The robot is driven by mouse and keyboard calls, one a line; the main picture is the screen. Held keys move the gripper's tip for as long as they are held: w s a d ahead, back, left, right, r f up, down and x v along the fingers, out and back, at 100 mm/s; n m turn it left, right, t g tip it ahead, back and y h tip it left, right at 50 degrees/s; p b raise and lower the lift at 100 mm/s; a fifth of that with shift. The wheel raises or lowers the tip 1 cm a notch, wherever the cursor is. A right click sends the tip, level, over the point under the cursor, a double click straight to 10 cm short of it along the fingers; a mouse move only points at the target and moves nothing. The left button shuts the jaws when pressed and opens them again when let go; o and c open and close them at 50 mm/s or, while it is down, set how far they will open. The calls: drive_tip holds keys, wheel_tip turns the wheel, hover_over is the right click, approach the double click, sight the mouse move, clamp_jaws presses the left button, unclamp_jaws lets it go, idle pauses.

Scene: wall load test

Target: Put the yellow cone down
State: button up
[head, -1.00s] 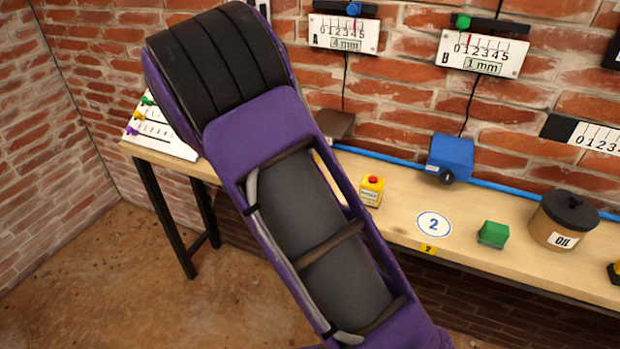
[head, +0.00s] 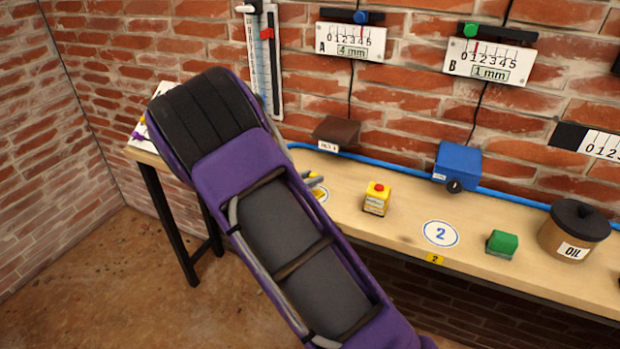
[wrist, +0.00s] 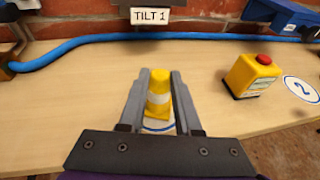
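The yellow cone (wrist: 158,88) has a white band and shows between the two grey fingers of my gripper (wrist: 161,78) in the wrist view. The fingers lie close against both sides of its upper part. Its base is over a white, blue-ringed disc (wrist: 158,129) on the bench; I cannot tell whether it touches. In the head view my gripper (head: 316,183) is just right of my purple arm, which hides most of it, and only a bit of yellow shows there.
A yellow box with a red button (head: 377,199) stands right of my gripper. A brown block (head: 337,131) labelled TILT 1 and a blue cable (head: 395,160) lie behind. Disc 2 (head: 440,233) is empty. A green block (head: 502,243) and an oil pot (head: 573,230) stand farther right.

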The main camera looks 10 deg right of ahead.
drive_tip(key=o, duration=0.4)
drive_tip(key=shift+o, duration=0.2)
drive_tip(key=shift+r, duration=0.2)
drive_tip(key=v, duration=1.2)
drive_tip(key=shift+p, duration=0.45)
